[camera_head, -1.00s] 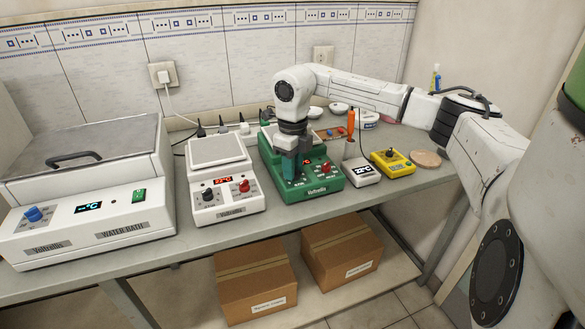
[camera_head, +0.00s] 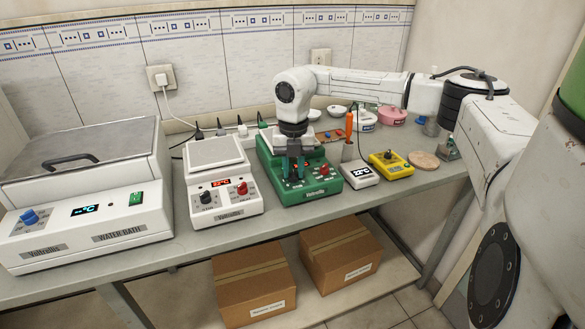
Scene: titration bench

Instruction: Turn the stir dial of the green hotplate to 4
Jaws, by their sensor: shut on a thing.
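The green hotplate (camera_head: 318,188) stands on the bench at the middle right, its front panel facing me. A red dial (camera_head: 323,170) shows at the right of its panel. The stir dial, at the left of the panel, is mostly hidden by my gripper (camera_head: 294,178). My gripper points down over that left part of the panel, with its fingers shut on the stir dial. The dial's pointer and the numbers around it are too small and covered to read.
A white hotplate (camera_head: 222,195) stands to the left, and a water bath (camera_head: 85,230) further left. A white thermometer box (camera_head: 360,174) and a yellow device (camera_head: 389,163) stand to the right. An orange-handled tool (camera_head: 349,127) is upright behind them. Cardboard boxes (camera_head: 253,284) lie below the bench.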

